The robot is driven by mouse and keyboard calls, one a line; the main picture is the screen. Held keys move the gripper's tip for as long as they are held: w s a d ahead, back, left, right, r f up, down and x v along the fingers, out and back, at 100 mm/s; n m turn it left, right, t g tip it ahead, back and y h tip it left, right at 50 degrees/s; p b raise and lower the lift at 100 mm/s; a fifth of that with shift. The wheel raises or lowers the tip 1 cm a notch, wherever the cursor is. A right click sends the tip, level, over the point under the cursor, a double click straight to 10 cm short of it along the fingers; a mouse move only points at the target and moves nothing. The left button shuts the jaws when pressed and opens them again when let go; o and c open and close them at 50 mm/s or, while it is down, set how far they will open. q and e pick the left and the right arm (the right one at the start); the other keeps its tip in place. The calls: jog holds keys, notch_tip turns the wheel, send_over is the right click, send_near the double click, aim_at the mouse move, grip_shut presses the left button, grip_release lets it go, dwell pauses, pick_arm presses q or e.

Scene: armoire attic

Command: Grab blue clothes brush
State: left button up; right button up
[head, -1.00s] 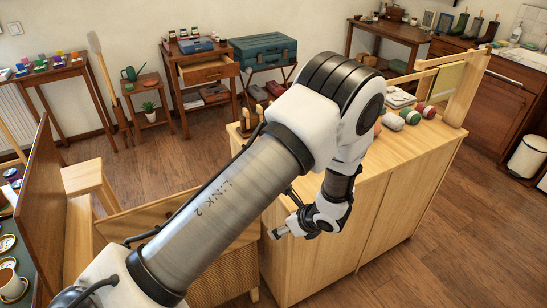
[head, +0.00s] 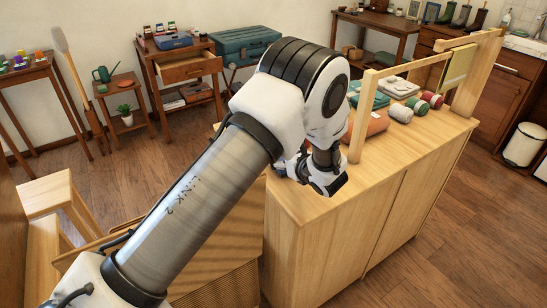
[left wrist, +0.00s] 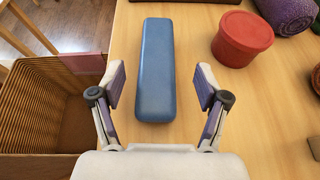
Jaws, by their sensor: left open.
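The blue clothes brush (left wrist: 157,70) lies on the light wooden cabinet top (left wrist: 190,130) in the left wrist view, a long rounded block pointing away from me. My left gripper (left wrist: 160,85) is open and empty. In that view its two fingers stand on either side of the brush's near half, with gaps on both sides. In the head view my left arm reaches over the left end of the cabinet (head: 345,215). The arm hides the brush and most of the gripper there. My right gripper is not in view.
A red round tub (left wrist: 242,38) stands right of the brush, with a purple roll (left wrist: 288,14) behind it. A woven basket (left wrist: 45,105) is left of the cabinet edge. In the head view, a wooden frame (head: 362,118) and rolled cloths (head: 415,104) occupy the cabinet top.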

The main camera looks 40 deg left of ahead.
pick_arm(q)
jog(key=x, duration=0.5)
jog(key=shift+s+a, duration=0.1)
jog(key=shift+a, duration=0.05)
jog(key=shift+r, duration=0.1)
jog(key=shift+c, duration=1.1)
jog(key=shift+s, duration=0.1)
jog(key=c, duration=1.1)
jog(key=shift+o, duration=0.2)
